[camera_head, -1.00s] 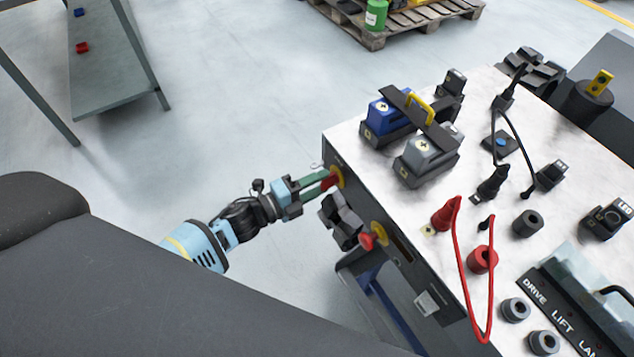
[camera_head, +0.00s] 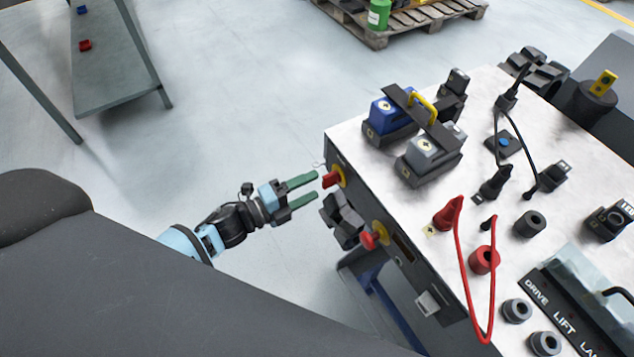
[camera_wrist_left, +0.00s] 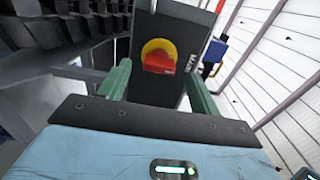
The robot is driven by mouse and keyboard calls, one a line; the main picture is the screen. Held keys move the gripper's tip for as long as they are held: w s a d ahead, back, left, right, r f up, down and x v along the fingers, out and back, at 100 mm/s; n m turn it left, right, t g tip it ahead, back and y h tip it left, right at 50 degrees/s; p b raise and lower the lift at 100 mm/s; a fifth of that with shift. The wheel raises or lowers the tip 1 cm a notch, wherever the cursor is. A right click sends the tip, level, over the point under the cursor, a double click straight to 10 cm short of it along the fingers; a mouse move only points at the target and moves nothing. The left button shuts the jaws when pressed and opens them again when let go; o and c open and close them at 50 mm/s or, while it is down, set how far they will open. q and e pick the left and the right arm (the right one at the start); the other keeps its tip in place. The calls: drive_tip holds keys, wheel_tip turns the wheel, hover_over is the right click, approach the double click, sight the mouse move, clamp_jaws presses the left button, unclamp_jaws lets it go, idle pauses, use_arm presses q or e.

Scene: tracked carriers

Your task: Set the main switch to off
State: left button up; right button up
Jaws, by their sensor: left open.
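The main switch is a red handle (camera_head: 329,180) on a yellow round plate (camera_head: 339,175), on the dark side panel of the carrier near its upper left corner. In the left wrist view the red handle (camera_wrist_left: 158,64) lies roughly crosswise, slightly tilted, on the yellow plate (camera_wrist_left: 158,47). My left gripper (camera_head: 312,186) is open, its green fingers pointing at the switch and standing a little short of it. In the left wrist view its fingers (camera_wrist_left: 156,80) stand apart on either side of the handle, with nothing between them. My right gripper is not in view.
The carrier's top (camera_head: 480,200) bears blue and grey connectors, a red cable and a labelled control box. Open floor lies left of the panel.

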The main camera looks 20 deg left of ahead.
use_arm(q)
drive_tip(key=v, duration=0.4)
drive_tip(key=shift+s+a, duration=0.2)
drive_tip(key=shift+s, duration=0.05)
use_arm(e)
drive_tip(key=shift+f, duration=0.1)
use_arm(q)
drive_tip(key=s+d+f+n+g+y+p, duration=0.1)
drive_tip(key=s+n+g+y+p, duration=0.4)
drive_tip(key=s+n, duration=1.8)
drive_tip(key=s+f+y+p, duration=0.1)
drive_tip(key=s+y+p, duration=0.3)
drive_tip(key=s, duration=0.2)
drive_tip(key=shift+s+d+f+n+p, duration=0.2)
drive_tip(key=shift+n+p, duration=0.1)
drive_tip(key=shift+p, duration=0.1)
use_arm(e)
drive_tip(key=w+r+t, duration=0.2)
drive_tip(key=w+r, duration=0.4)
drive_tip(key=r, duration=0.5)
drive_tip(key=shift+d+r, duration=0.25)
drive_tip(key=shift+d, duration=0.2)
use_arm(q)
drive_tip(key=shift+w+r, duration=0.1)
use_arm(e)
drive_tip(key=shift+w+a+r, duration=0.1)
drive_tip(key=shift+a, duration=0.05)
